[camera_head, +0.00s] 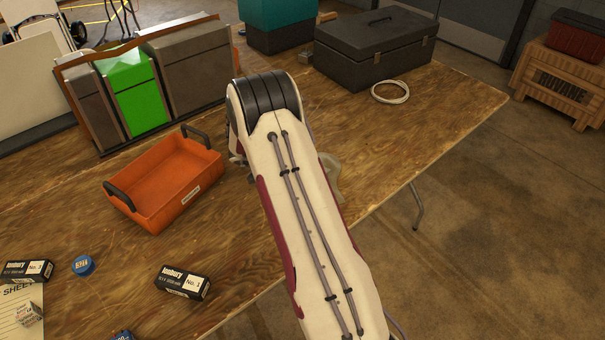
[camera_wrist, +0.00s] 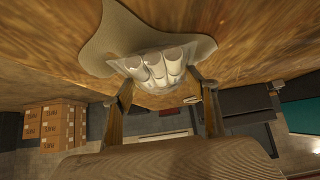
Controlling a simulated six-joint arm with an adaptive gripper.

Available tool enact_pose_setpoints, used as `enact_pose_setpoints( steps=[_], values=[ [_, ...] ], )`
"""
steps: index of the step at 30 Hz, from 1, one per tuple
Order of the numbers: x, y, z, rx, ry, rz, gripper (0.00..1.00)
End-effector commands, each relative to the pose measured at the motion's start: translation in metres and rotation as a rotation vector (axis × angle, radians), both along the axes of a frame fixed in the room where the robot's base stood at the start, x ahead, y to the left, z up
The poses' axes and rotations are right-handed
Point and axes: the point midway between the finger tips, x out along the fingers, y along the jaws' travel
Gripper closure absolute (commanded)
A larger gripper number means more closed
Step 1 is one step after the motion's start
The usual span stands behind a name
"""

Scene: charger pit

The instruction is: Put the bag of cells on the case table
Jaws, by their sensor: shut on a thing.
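My gripper (camera_wrist: 162,78) is shut on the bag of cells (camera_wrist: 158,65), with one finger on each side of it. The bag is a pale, cloudy pouch with several white cylinders showing at its end. The wooden table (camera_head: 445,110) carries a dark grey case (camera_head: 370,50) at the back right.
An orange tray (camera_head: 168,185) stands left of my arm. Small black boxes (camera_head: 183,282) and a blue round item (camera_head: 83,266) lie at the front left. Grey and green bins (camera_head: 140,95) stand behind. A cable coil (camera_head: 391,92) lies by the case. The table's right side is mostly clear.

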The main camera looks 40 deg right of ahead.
Motion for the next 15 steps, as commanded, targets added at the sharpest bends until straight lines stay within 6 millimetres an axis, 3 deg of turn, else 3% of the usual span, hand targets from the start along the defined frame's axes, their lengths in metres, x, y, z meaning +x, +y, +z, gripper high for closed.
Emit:
enact_pose_setpoints(
  steps=[7,15],
  values=[
    [0.0,0.0,-0.023,-0.001,0.0,0.001,0.79],
    [0.001,0.0,-0.028,-0.001,-0.001,0.001,0.79]
  ],
)
